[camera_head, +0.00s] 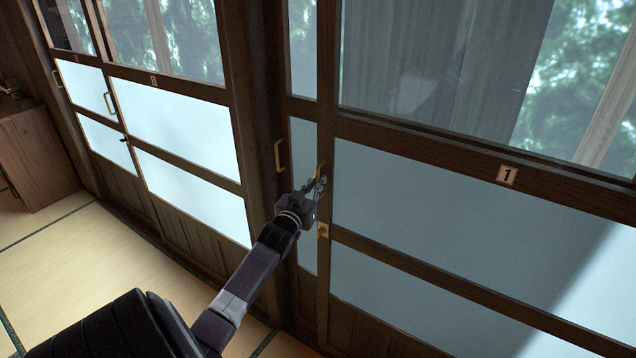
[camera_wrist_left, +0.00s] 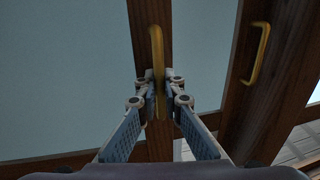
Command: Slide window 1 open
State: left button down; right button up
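Window 1 (camera_head: 430,190) is the dark wood panel at the right of the head view, with frosted lower panes and a label "1" (camera_head: 507,175). Its brass handle (camera_head: 321,170) is on its left upright and also shows in the left wrist view (camera_wrist_left: 156,45). My left gripper (camera_head: 318,186) is at this handle. In the left wrist view, its fingertips (camera_wrist_left: 157,84) are closed together around the handle's bar, which shows above and below them. My right gripper is in neither view.
A second brass handle (camera_head: 279,155) is on the upright to the left, with a narrow frosted strip (camera_head: 303,200) between the uprights. More sliding panels (camera_head: 180,120) stand farther left. A wooden cabinet (camera_head: 40,155) is at the far left. The tatami floor (camera_head: 90,260) is clear.

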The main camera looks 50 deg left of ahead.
pick_arm(q)
jog(key=c, duration=2.3)
grip_release()
jog(key=shift+a, duration=0.15)
jog(key=shift+c, duration=0.2)
jog(key=shift+s+a, duration=0.1)
jog(key=shift+s, duration=0.1)
jog(key=v, duration=1.2)
